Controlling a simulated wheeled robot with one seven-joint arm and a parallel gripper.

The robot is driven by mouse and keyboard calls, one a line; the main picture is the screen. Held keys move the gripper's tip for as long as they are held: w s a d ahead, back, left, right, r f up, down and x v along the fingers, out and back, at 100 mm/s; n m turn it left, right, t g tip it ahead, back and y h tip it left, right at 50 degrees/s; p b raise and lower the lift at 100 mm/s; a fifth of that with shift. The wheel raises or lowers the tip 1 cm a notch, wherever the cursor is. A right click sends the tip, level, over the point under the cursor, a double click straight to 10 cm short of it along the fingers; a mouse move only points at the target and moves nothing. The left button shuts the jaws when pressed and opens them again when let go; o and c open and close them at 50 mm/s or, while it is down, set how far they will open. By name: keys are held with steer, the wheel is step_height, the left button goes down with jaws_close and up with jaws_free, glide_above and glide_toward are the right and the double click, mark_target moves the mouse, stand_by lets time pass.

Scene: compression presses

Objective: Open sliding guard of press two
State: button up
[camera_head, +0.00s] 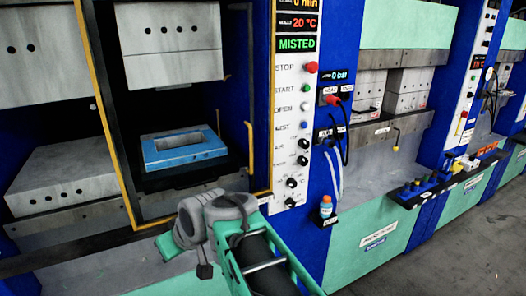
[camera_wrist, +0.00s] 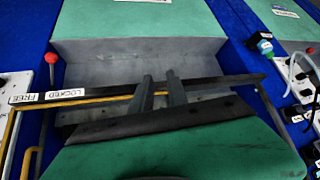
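The near press has a sliding guard (camera_head: 112,140), a tall yellow-edged frame, with a yellow bar handle (camera_head: 249,148) at its right side. A blue mould (camera_head: 183,150) sits on the lower platen behind the frame. In the wrist view a black rail (camera_wrist: 215,84) carries upside-down LOCKED and FREE labels (camera_wrist: 52,95), with a yellow edge (camera_wrist: 105,98) along it. My gripper (camera_wrist: 159,76) shows two dark fingers with a narrow gap, crossing over the rail. I see nothing between them; contact cannot be told. In the head view the fingertips are not clearly visible.
A control panel (camera_head: 293,120) with several knobs and a red stop button (camera_head: 311,67) stands right of the guard. A small bottle (camera_head: 326,206) stands on a ledge beside it. Another press (camera_head: 400,85) is further right. Grey floor (camera_head: 450,245) at lower right is clear.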

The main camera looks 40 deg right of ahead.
steer(key=w+d+r+t+b, duration=0.2)
steer(key=w+d+r+t, duration=0.15)
steer(key=d, duration=0.65)
steer(key=w+d+r+t+b, duration=0.2)
steer(key=d+r+t, duration=0.15)
steer(key=d, duration=0.65)
steer(key=s+d+r+m+t+h, duration=0.1)
steer(key=s+d+r+t, duration=0.15)
steer(key=d, duration=0.25)
steer(key=s+d+r+t+h, duration=0.1)
steer(key=s+d+r, duration=0.2)
steer(key=d+r, duration=0.15)
steer(key=w, duration=0.2)
steer(key=w+p, duration=0.1)
steer(key=w, duration=0.2)
steer(key=w+d+p, duration=0.1)
steer(key=w, duration=0.1)
steer(key=shift+w+f, duration=0.1)
steer(key=shift+w, duration=0.3)
steer(key=shift+c, duration=0.3)
jaws_close()
steer(key=shift+f, duration=0.1)
